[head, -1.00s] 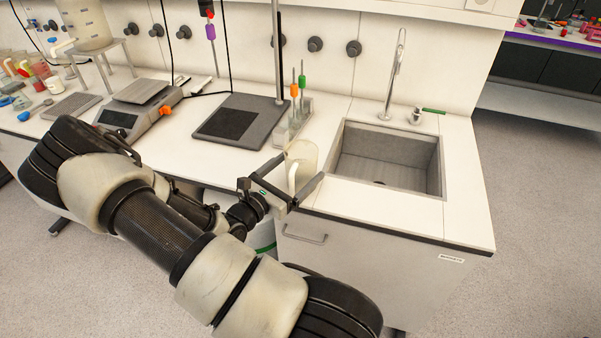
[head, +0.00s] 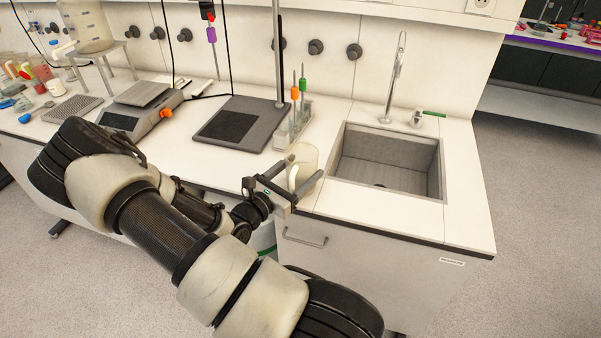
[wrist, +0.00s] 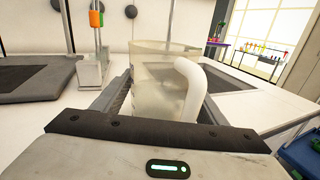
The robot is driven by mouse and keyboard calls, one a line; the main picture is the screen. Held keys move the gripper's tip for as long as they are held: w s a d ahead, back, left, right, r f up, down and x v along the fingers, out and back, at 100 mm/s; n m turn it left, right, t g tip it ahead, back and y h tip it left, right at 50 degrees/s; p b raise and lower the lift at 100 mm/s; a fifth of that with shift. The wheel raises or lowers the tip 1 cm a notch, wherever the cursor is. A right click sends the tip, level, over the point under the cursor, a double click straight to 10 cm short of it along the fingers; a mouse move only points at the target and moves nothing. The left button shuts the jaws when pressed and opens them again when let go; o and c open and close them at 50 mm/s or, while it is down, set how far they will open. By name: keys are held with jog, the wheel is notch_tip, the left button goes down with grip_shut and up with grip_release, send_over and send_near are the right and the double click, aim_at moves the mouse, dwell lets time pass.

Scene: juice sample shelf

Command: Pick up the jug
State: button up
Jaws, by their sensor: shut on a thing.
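The jug (head: 305,158) is a pale, translucent vessel with a white curved handle. It stands upright at the front of the white counter, left of the sink. My gripper (head: 307,166) is shut on it, one finger on each side, with the handle towards the palm. In the wrist view the jug (wrist: 150,72) fills the space between the fingers, its handle (wrist: 192,90) curving down at the right. Its base is hidden, so I cannot tell whether it touches the counter.
The sink (head: 388,165) with a tall tap (head: 393,80) lies right of the jug. A rack with orange and green-topped items (head: 296,112) stands close behind it. A dark-topped stand base (head: 238,124) and a balance (head: 135,112) are further left. The counter's right front corner is clear.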

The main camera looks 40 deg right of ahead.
jog(key=shift+r, duration=0.2)
notch_tip(320, 180, up, 10)
jog(key=p, duration=0.1)
jog(key=shift+f, duration=0.2)
dwell(0.5)
dwell(0.3)
